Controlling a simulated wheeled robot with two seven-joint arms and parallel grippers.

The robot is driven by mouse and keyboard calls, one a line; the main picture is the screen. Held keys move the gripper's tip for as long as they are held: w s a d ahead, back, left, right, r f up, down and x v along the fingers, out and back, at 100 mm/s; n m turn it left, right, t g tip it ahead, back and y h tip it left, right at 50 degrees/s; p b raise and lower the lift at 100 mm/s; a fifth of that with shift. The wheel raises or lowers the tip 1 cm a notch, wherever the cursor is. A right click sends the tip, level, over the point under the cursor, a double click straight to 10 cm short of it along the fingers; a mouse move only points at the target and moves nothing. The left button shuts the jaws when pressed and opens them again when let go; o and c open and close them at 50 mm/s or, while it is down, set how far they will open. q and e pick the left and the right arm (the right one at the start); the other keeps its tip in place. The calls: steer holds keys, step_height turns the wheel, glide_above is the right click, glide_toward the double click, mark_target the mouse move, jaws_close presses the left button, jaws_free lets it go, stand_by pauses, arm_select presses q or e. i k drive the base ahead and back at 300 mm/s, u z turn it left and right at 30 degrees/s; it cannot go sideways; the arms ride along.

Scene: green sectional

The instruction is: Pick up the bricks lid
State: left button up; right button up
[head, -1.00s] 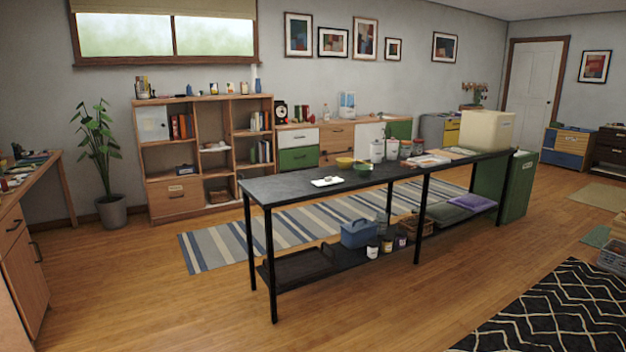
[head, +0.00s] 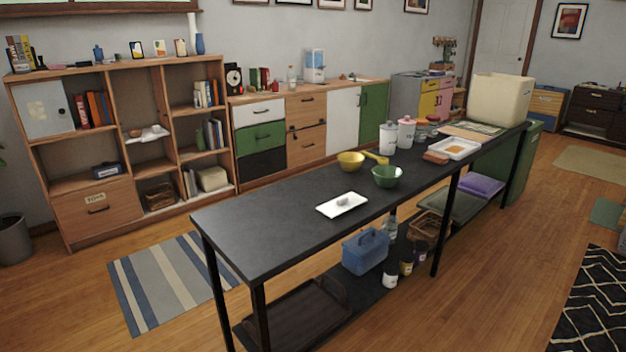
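Nothing in the head view can be read as marked "bricks", and I cannot tell which piece is the bricks lid. A large cream bin (head: 499,99) stands at the far end of the long black table (head: 262,222). A blue box with a handle (head: 365,251) sits on the table's lower shelf. Small lidded containers, one white (head: 388,139) and one pink-topped (head: 406,134), stand along the back edge. Neither of my grippers is in view.
Wooden shelves (head: 68,221) stand behind, with a striped rug (head: 160,285) on the floor.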

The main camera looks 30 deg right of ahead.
mark_target(331, 209)
steer(key=i, duration=0.8)
steer(key=z, duration=0.75)
